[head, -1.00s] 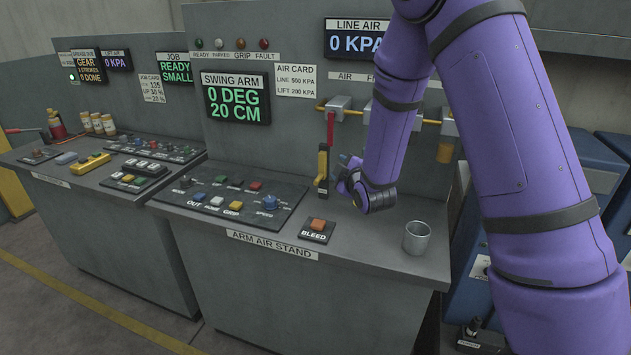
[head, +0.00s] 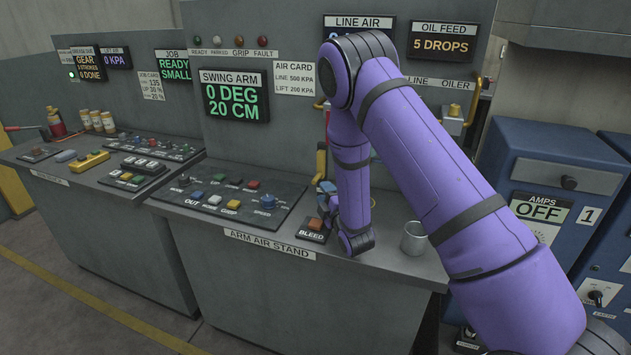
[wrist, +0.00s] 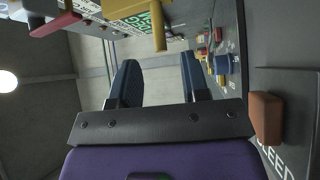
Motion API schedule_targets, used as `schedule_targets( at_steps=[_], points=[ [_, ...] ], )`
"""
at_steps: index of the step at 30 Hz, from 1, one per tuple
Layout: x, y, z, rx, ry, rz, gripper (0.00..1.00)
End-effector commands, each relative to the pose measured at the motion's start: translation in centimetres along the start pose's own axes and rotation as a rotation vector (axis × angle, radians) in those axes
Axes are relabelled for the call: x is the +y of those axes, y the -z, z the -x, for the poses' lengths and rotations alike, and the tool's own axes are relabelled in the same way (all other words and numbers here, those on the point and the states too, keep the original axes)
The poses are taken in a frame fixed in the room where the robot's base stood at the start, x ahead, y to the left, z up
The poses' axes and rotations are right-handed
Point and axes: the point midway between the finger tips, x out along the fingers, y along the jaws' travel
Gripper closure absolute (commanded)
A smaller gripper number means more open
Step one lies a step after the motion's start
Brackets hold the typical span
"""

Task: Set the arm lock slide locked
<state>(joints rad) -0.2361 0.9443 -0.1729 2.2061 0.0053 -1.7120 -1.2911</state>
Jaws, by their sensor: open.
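I take the upright yellow and dark slide (head: 321,162) at the back of the arm air stand to be the arm lock slide. My arm partly hides it in the head view. In the wrist view, a yellow body with a protruding yellow bar (wrist: 158,30) shows at the top, beyond my fingertips; its set position cannot be read. My gripper (head: 327,196) is low over the counter, beside the bleed button and in front of the slide. In the wrist view, its two dark blue fingers (wrist: 160,80) are apart, with nothing between them.
The orange bleed button (head: 315,225) is close beside my gripper and shows in the wrist view (wrist: 266,118). A grey cup (head: 414,238) stands to the right. A control panel (head: 228,203) lies left. A red handle (wrist: 55,25) shows near the slide.

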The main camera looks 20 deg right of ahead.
Motion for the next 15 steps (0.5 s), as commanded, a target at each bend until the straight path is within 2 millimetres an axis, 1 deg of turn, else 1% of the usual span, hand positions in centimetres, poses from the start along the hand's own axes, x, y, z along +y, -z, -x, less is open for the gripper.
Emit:
schedule_targets(
  at_steps=[1, 3, 7, 12, 15],
  points=[
    [0.1, 0.0, -1.0, 0.001, -0.004, 0.0, 0.58],
    [0.1, 0.0, -2.3, 0.001, -0.004, -0.001, 0.58],
    [0.1, 0.0, -4.4, 0.0, -0.003, -0.001, 0.58],
    [0.1, -0.1, -6.2, -0.001, -0.002, -0.001, 0.58],
    [0.1, 0.0, -6.7, -0.001, -0.001, -0.001, 0.58]
  ],
)
